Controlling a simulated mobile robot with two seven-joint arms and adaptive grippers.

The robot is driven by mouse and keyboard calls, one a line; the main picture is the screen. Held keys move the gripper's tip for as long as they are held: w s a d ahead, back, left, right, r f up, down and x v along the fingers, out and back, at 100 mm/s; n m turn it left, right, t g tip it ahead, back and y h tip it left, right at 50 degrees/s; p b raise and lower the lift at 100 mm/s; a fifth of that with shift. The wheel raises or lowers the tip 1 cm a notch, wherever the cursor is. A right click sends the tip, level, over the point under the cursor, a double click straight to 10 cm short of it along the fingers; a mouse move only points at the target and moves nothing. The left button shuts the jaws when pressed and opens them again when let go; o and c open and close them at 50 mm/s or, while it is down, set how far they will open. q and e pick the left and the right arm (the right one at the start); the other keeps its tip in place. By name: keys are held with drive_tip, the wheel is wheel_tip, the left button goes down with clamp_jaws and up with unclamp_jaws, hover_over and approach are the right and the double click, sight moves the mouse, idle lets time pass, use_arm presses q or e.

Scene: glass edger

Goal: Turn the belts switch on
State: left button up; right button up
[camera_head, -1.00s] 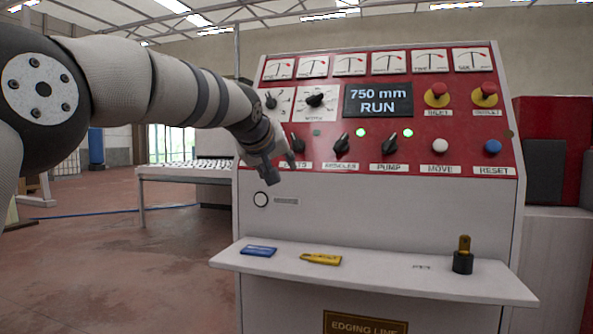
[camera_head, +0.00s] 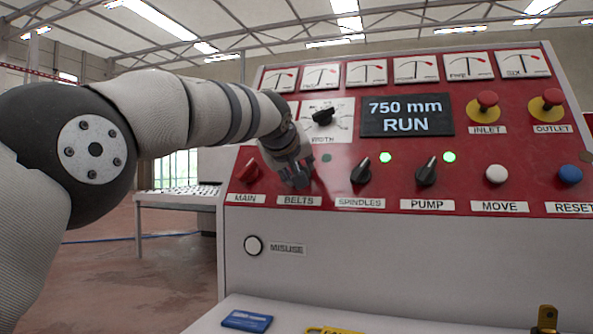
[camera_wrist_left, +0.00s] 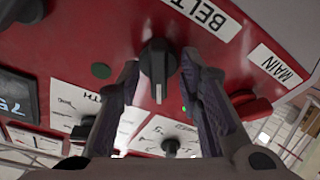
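The belts lamp (camera_head: 325,157) is dark green and unlit. My right gripper is not in view.
The red main switch (camera_head: 248,171) is left of the belts knob. The spindles (camera_head: 362,171) and pump (camera_head: 427,172) switches stand to the right, with lit green lamps. The width knob (camera_head: 323,116) is above. The display (camera_head: 407,115) reads 750 mm RUN. A shelf (camera_head: 290,318) juts out below.

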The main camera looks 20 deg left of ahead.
use_arm(q)
drive_tip(key=shift+d, duration=0.1)
drive_tip(key=shift+c, duration=0.3)
clamp_jaws()
drive_tip(key=shift+r+m, duration=0.1)
drive_tip(key=shift+m, duration=0.2)
drive_tip(key=shift+a+m+h, duration=0.15)
drive_tip(key=shift+m+h, duration=0.55)
drive_tip(key=shift+m, duration=2.4)
drive_tip(key=shift+a+m+h, duration=0.1)
drive_tip(key=shift+m+h, duration=0.6)
drive_tip(key=shift+m, duration=2.4)
